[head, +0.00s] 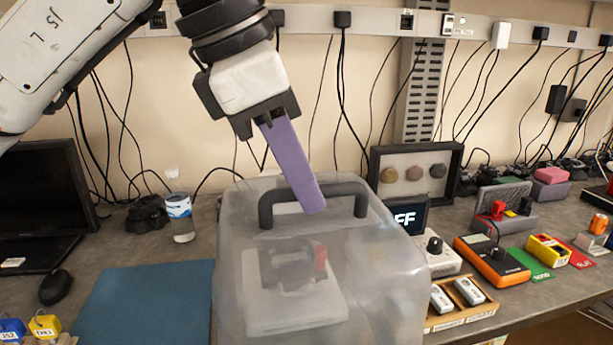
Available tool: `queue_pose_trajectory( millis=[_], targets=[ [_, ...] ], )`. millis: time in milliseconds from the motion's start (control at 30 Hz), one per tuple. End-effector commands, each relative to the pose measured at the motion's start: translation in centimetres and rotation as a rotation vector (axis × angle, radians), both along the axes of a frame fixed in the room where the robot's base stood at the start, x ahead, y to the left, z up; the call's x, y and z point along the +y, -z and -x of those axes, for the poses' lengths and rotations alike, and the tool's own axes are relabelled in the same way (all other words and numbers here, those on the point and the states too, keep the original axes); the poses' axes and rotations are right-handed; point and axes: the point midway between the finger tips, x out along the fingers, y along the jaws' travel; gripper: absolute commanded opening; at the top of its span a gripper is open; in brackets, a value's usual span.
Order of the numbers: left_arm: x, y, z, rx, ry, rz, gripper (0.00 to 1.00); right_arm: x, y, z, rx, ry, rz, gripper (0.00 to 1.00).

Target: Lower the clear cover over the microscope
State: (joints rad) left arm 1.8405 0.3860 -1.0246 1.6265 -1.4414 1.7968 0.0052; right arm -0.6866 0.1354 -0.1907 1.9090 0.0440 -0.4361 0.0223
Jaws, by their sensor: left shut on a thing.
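The clear cover (385,270) is a large, frosted, see-through box in the middle of the head view, with a dark handle (361,204) on top. My left gripper (312,207) comes down from above, and its purple fingers are shut on the middle of the handle. Through the cover's walls I see a blurred pale base (265,310) with a dark body and a red part, which looks like the microscope. The cover's bottom edge is out of the picture, so I cannot tell whether it touches the bench. My right gripper is not in view.
A blue mat (145,305) lies left of the cover, with a bottle (180,218) behind it. A monitor (45,195) and mouse (55,287) are further left. Close on the right stand a dark display (408,215), a white knob box (440,262) and a wooden tray (462,318).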

Motion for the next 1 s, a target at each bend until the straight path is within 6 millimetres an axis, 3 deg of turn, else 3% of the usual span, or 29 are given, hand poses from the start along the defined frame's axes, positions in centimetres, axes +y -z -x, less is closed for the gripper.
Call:
queue_pose_trajectory(
  millis=[567, 1000],
  targets=[
    [0.3, -0.1, -1.1, -0.001, -0.001, 0.003, 0.00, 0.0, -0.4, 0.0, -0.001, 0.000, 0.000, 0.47],
    [1.1, -0.1, -3.9, 0.000, -0.001, 0.002, 0.00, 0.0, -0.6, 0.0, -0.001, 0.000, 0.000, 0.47]
  ],
)
